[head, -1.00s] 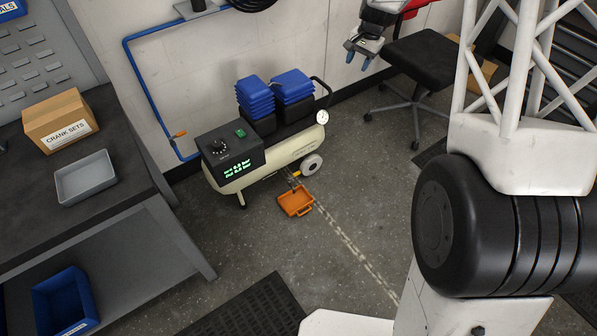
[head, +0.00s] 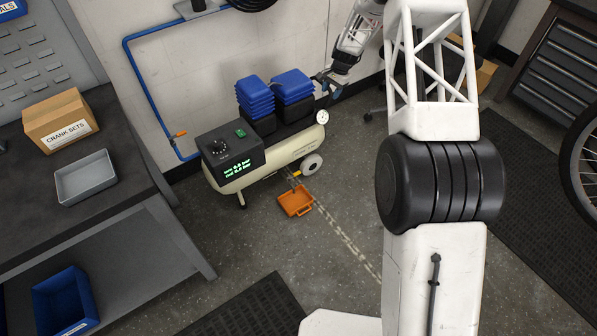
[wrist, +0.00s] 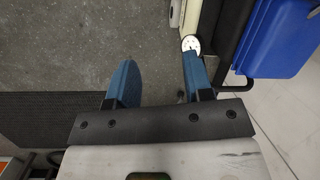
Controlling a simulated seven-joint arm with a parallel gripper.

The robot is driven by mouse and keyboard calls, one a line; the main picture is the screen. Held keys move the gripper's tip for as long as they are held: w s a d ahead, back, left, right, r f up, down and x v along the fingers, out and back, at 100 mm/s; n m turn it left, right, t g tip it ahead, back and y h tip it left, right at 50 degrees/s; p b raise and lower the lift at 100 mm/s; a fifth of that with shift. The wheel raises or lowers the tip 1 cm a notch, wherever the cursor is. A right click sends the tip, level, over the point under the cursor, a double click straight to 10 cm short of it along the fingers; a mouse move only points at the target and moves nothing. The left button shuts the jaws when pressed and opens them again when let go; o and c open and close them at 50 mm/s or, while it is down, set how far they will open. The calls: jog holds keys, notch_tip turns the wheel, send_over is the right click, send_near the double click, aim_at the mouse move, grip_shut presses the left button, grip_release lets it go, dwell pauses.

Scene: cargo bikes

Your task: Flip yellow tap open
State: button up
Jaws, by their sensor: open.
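The yellow tap (head: 297,173) is small and sits under the right part of the cream compressor tank (head: 262,168), above an orange tray (head: 283,203) on the floor. It is too small to tell how its lever is turned. My gripper (head: 328,86) is open and empty, with blue fingers, by the right end of the compressor near the round gauge (head: 322,117). It is above and to the right of the tap, well apart from it. In the wrist view the gripper (wrist: 160,75) shows floor between its fingers, and the tap is not visible.
A blue hose pipe (head: 128,73) runs along the wall at left. A grey workbench (head: 110,190) is at left. The floor right of the orange tray is free.

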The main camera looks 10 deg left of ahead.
jog(key=w+a+f+m+g, duration=0.1)
jog(key=w+a+f, duration=0.15)
jog(key=f, duration=0.95)
jog(key=w+a+f, duration=0.1)
jog(key=a+f, duration=0.3)
jog(key=f, duration=0.7)
jog(key=m, duration=0.2)
send_near(298, 172)
jog(key=shift+w+f+g+y, duration=0.1)
jog(key=shift+f+g+y, duration=0.2)
jog(key=shift+f+g, duration=0.15)
jog(key=shift+f, duration=0.15)
jog(key=shift+x, duration=3.7)
grip_shut()
